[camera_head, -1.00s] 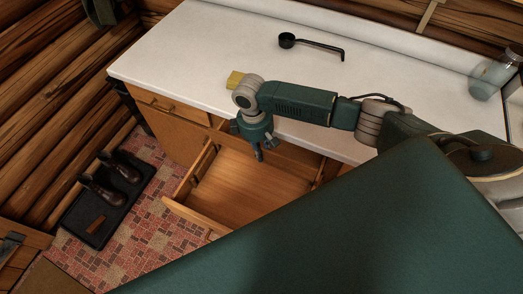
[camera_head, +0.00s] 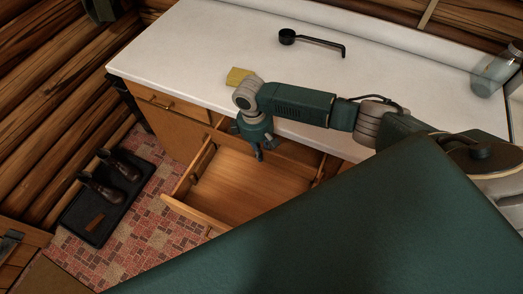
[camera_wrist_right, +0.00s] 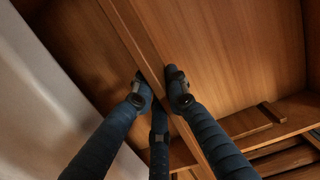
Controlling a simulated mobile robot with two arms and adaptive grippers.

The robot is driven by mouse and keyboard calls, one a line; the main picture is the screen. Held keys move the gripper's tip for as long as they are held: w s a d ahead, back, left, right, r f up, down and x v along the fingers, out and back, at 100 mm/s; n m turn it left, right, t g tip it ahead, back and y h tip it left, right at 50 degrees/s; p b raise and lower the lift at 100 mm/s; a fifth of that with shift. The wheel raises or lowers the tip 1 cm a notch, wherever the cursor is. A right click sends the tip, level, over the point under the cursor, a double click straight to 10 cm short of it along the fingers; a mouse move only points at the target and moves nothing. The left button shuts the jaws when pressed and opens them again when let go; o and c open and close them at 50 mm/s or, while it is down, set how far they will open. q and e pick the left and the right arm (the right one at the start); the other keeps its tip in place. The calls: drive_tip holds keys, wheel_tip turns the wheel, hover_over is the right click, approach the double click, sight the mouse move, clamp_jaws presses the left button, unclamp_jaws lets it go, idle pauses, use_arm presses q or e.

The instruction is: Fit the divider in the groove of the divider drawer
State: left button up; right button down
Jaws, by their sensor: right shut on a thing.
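The divider drawer (camera_head: 195,215) is pulled open below the white counter, and its wooden floor is bare in the middle. My right gripper (camera_head: 258,155) points down at the drawer's far side, close to the cabinet front. In the right wrist view, my right gripper (camera_wrist_right: 162,88) is shut on a thin wooden board, the divider (camera_wrist_right: 138,35), which runs diagonally between the fingers. A small wooden strip (camera_wrist_right: 270,112) shows on a drawer wall at the right. The groove and the divider's lower edge cannot be made out clearly. My left gripper is not in view.
The white counter (camera_head: 190,45) holds a yellow block (camera_head: 240,75), a black ladle (camera_head: 315,42) and a glass jar (camera_head: 494,74). Boots (camera_head: 118,165) stand on a dark tray (camera_head: 92,230) on the floor at the left. My green body hides the lower right.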

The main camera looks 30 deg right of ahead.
drive_tip(key=shift+f+b, duration=1.85)
drive_tip(key=shift+f, duration=1.6)
drive_tip(key=c, duration=1.7)
unclamp_jaws()
drive_tip(key=shift+o, duration=0.2)
drive_tip(key=shift+r, duration=0.1)
drive_tip(key=r, duration=0.8)
drive_tip(key=w+r, duration=0.1)
drive_tip(key=r, duration=0.3)
drive_tip(key=shift+w+a, duration=0.1)
drive_tip(key=shift+a, duration=0.3)
drive_tip(key=shift+f, duration=0.15)
